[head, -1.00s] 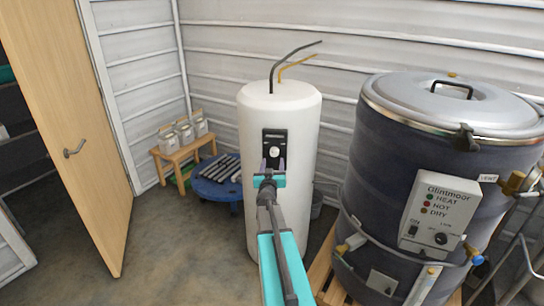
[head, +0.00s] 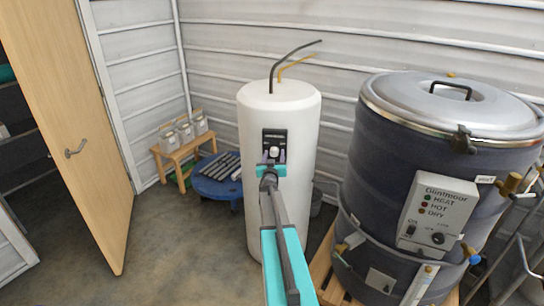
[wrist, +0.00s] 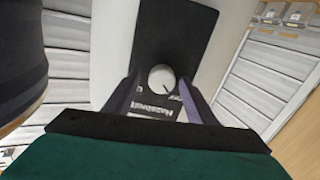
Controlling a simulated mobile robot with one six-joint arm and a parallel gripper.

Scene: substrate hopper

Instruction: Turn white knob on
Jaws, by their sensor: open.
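The white knob (head: 274,152) is round and sits on a black panel (head: 274,137) on the front of a tall white cylinder (head: 256,203). In the wrist view the knob (wrist: 161,79) shows a short dark mark at its lower right, with pale lettering on the panel (wrist: 178,35) below it. My gripper (head: 273,157) is open and empty in front of the panel, just below the knob in the head view. In the wrist view its fingertips (wrist: 160,84) appear on either side of the knob. I cannot tell whether they touch it.
A large dark kettle (head: 380,160) with a metal lid and control box (head: 436,215) stands close on the right. A blue round stand (head: 215,187) and a wooden bench with jars (head: 183,150) are at the left. Open floor lies left, before a wooden door (head: 80,130).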

